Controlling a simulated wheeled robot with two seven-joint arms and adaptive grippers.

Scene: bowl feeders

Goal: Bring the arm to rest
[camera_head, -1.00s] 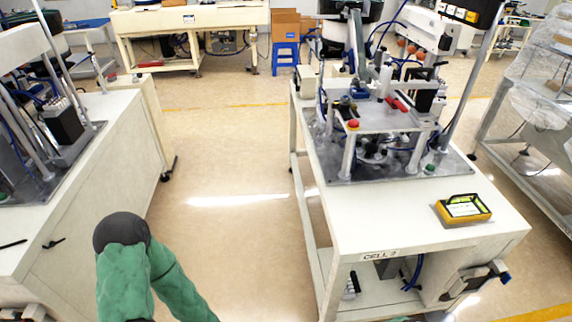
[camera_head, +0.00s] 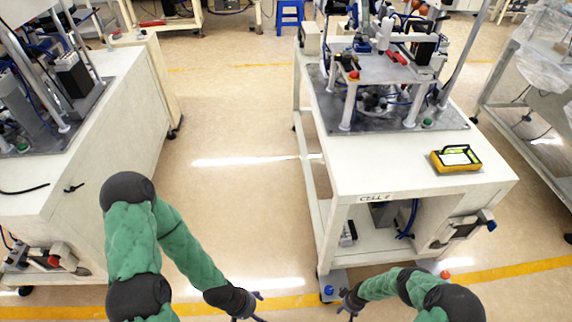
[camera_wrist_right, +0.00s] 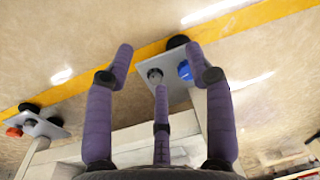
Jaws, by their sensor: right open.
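My right gripper (camera_head: 346,301) is at the bottom of the head view, in front of the near left foot of the CELL 2 table (camera_head: 400,209). In the right wrist view the purple fingers of my right gripper (camera_wrist_right: 160,75) are spread, with nothing between them. They point down toward the floor, a yellow line and a grey foot plate with a blue knob (camera_wrist_right: 185,70). My left gripper (camera_head: 256,306) is at the bottom centre of the head view, left of the right one. Its thin fingers look spread and empty, partly cut by the frame edge.
A yellow device (camera_head: 456,158) lies on the CELL 2 table top, with a machine behind it. A white cabinet bench (camera_head: 100,140) with another machine stands at the left. Open floor (camera_head: 230,200) lies between them. A wrapped rack (camera_head: 530,90) stands at the right.

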